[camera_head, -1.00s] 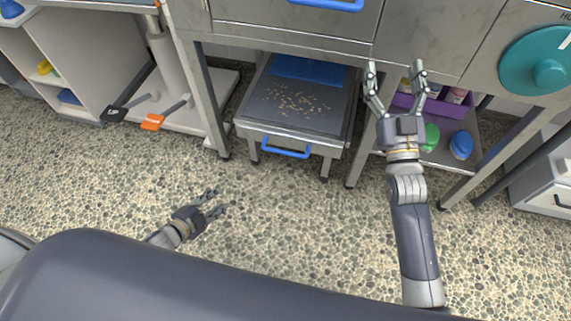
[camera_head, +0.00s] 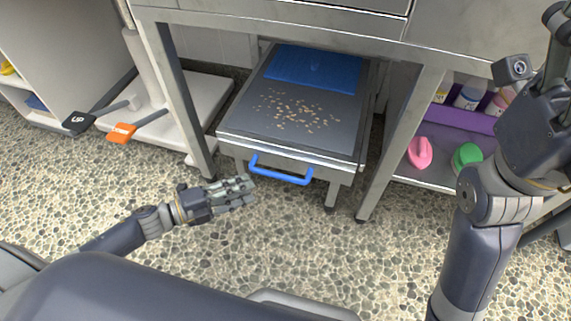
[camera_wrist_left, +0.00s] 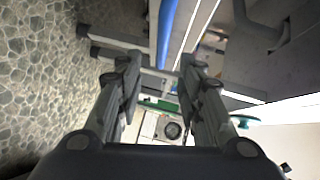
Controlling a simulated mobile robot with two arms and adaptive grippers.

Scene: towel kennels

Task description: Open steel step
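The steel step (camera_head: 345,160) stands under the workbench, with a dark grey top and a blue curved handle (camera_head: 280,174) on its front. My left gripper (camera_head: 247,190) is just left of and in front of the handle, apart from it in the head view.
Brown crumbs (camera_head: 300,112) and a blue mat (camera_head: 315,68) lie on the step's top. Bench legs (camera_head: 400,140) flank it. Pink (camera_head: 420,152) and green (camera_head: 467,156) items sit on the right shelf. An orange-headed tool (camera_head: 122,132) lies left. The pebbled floor in front is clear.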

